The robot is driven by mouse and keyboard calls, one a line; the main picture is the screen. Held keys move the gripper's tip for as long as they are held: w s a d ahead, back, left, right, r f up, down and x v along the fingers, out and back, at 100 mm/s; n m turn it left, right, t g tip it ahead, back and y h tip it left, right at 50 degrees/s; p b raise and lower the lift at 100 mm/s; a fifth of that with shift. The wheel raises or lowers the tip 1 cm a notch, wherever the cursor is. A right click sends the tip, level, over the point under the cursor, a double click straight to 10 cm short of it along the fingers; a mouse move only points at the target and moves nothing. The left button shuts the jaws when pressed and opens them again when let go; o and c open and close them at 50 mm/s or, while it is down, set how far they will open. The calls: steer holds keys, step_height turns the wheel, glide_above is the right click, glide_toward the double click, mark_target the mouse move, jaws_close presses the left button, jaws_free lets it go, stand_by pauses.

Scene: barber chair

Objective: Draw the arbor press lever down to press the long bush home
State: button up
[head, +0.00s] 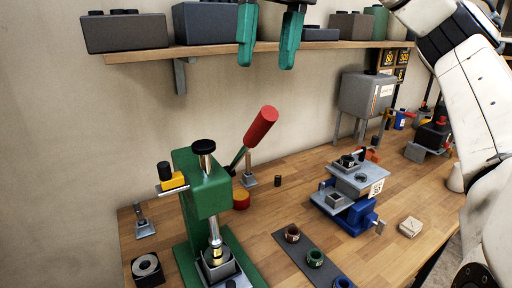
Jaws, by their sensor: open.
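The green arbor press (208,205) stands on the bench at lower left. Its lever ends in a red grip (261,125) that points up and to the right. The ram (214,232) reaches down to a brass-coloured bush (217,252) in a grey square holder (219,268). Whether the ram touches the bush, and how deep the bush sits, I cannot tell. My gripper (267,62) shows at the top centre with two green fingers apart and nothing between them. In the picture it is above the red grip and not touching it.
A wall shelf (270,47) with grey boxes runs behind my gripper. A dark strip with several rings (314,257) lies right of the press. A blue and grey fixture (350,200) stands further right.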

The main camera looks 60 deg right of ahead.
mark_target(258, 142)
steer(key=f, duration=0.8)
steer(key=w+a+f, duration=0.1)
steer(key=f, duration=0.3)
steer(key=shift+c, duration=0.3)
jaws_close()
stand_by(0.4)
